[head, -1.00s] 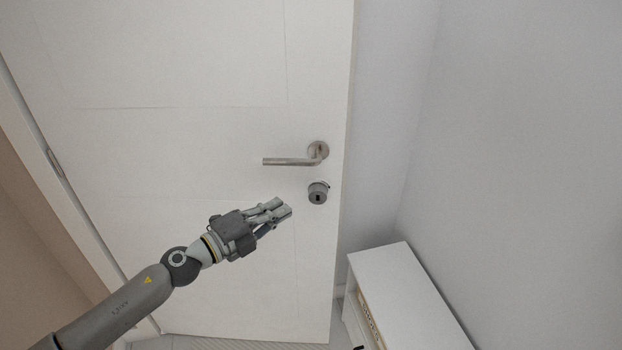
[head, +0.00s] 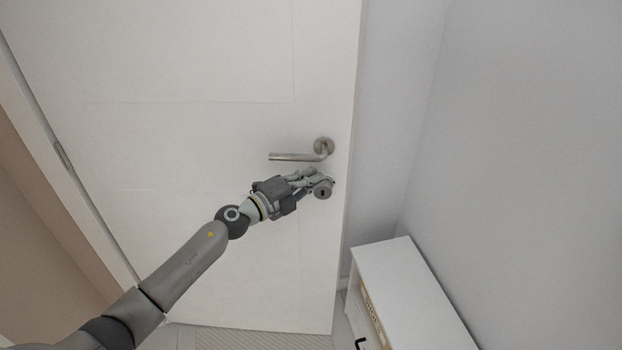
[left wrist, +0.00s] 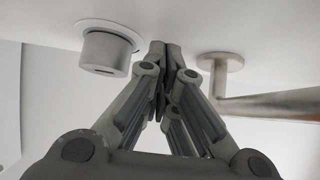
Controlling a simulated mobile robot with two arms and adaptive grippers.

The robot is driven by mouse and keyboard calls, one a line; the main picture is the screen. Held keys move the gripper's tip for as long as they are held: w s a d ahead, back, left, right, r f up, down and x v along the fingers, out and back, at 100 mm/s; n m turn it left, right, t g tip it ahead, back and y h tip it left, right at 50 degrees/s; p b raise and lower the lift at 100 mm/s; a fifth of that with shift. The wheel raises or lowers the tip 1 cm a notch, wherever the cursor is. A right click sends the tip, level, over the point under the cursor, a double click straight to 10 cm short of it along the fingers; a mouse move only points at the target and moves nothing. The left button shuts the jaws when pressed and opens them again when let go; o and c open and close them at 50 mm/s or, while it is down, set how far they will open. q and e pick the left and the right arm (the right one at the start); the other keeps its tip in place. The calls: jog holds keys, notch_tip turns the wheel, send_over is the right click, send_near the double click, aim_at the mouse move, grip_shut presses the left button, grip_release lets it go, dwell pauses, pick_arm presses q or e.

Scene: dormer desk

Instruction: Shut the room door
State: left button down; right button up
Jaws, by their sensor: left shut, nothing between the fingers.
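The white room door (head: 200,60) fills much of the head view and stands open, its free edge on the right with wall behind it. Its metal lever handle (head: 295,156) is near that edge, with a round lock cylinder (head: 323,189) below. My left gripper (head: 316,177) is shut and empty, its fingertips between the handle and the lock, at or very near the door face. In the left wrist view, the closed fingertips (left wrist: 165,45) lie between the lock cylinder (left wrist: 106,54) and the handle (left wrist: 265,103). Whether they touch the door I cannot tell. My right gripper is not in view.
A white cabinet (head: 405,275) stands at the lower right, close to the door's free edge. A grey-white wall (head: 540,150) is on the right. The door frame (head: 75,190) and hinge side are on the left.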

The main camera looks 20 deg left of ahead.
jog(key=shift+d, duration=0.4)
